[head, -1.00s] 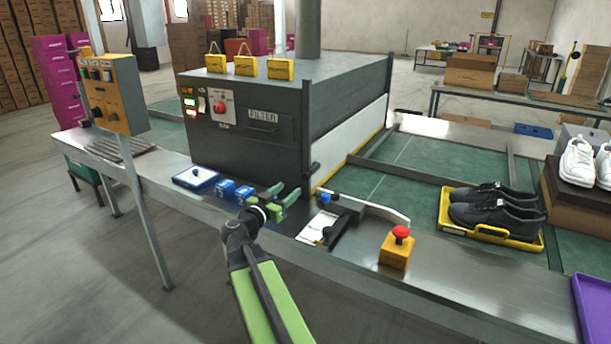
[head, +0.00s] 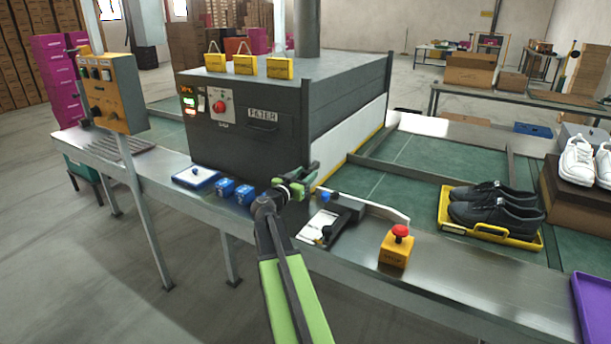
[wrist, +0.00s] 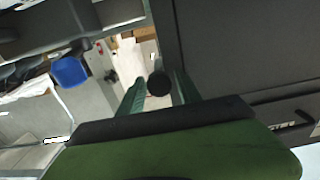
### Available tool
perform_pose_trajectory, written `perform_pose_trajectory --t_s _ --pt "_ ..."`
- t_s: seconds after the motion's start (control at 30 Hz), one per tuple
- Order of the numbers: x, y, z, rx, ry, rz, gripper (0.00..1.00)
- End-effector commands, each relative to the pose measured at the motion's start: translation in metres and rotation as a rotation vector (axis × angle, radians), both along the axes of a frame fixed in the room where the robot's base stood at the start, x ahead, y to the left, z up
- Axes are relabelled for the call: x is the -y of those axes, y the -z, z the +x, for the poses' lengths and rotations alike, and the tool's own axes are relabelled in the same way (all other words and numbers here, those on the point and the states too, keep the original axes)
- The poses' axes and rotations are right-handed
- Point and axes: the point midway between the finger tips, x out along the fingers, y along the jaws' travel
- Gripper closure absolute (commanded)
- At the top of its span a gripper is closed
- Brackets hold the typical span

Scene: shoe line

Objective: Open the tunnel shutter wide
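The tunnel (head: 240,145) is a dark grey box over the green belt. Its shutter (head: 352,145) is a white panel with a yellow lower edge on the right-hand face; that edge is down near the belt. My gripper (head: 312,174) is at the tunnel's front right corner, beside the shutter's near end. In the wrist view a dark round knob end (wrist: 159,83) lies between my two green fingers (wrist: 158,92), with narrow gaps beside it; the fingers look open around it. In the head view my gripper hides most of this handle.
A yellow stop box with a red button (head: 397,245) and a black clamp-like device (head: 345,215) stand on the front ledge, right of my arm. Blue blocks (head: 235,191) are to its left. Black shoes in a yellow tray (head: 490,233) sit on the belt at right.

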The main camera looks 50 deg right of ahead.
Motion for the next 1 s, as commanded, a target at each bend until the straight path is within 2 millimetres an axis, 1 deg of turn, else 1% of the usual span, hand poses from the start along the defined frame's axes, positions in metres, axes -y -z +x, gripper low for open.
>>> perform_pose_trajectory --t_s 0.03,0.2,0.3,1.0 --pt "-0.0002 0.0000 0.0000 0.000 0.000 0.000 0.67" --pt "-0.0005 0.0000 0.0002 0.000 0.000 0.000 0.89" --pt "-0.0006 0.0000 0.0003 0.000 0.000 0.000 1.00" --pt "-0.0015 0.0001 0.0009 0.000 -0.002 0.000 1.00"
